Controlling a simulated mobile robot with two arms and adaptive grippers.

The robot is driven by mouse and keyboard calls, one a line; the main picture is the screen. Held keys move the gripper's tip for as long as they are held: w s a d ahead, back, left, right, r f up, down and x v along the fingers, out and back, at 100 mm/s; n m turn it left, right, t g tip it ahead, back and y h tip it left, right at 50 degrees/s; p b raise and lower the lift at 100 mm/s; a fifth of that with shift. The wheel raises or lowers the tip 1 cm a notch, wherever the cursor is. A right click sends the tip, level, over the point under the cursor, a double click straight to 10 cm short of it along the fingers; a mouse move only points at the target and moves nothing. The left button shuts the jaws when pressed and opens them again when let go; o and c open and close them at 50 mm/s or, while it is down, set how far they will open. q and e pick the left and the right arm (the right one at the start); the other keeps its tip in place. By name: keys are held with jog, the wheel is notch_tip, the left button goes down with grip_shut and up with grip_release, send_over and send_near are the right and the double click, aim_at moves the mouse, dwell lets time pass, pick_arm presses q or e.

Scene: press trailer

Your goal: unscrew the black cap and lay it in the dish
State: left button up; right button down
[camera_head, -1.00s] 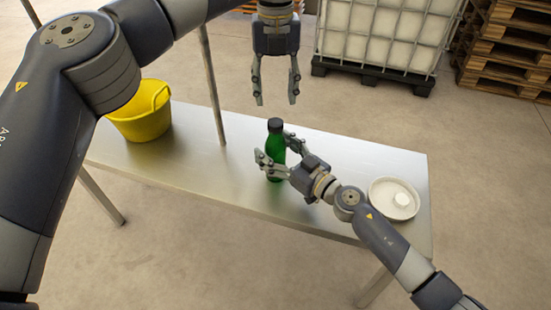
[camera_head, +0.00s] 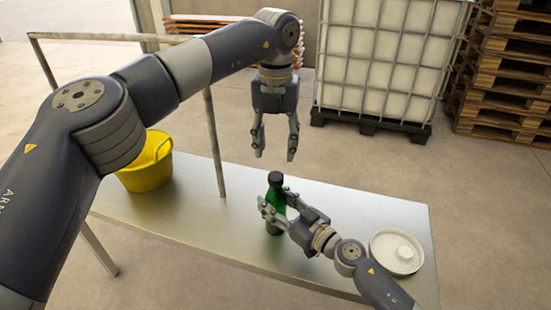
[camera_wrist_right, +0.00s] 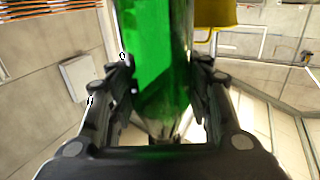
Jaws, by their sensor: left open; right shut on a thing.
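A green bottle (camera_head: 274,197) stands upright on the metal table with the black cap (camera_head: 275,178) on its top. My right gripper (camera_head: 274,207) is shut on the bottle's body; the green body also shows between its fingers in the right wrist view (camera_wrist_right: 160,60).
The metal table (camera_head: 215,232) has a yellow bucket (camera_head: 147,172) at its left end and an upright metal post near its back edge. A caged white tank (camera_head: 385,60) and wooden pallets (camera_head: 505,95) stand on the floor behind.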

aim_at(275, 176)
pick_arm(q)
jog(key=m, duration=1)
jog(key=shift+m, duration=0.4)
jog(key=m, duration=0.8)
jog(key=shift+m, duration=0.3)
jog(key=m, duration=0.3)
jog(key=shift+m, duration=0.3)
jog(key=m, duration=1.4)
jog(key=shift+f, duration=4)
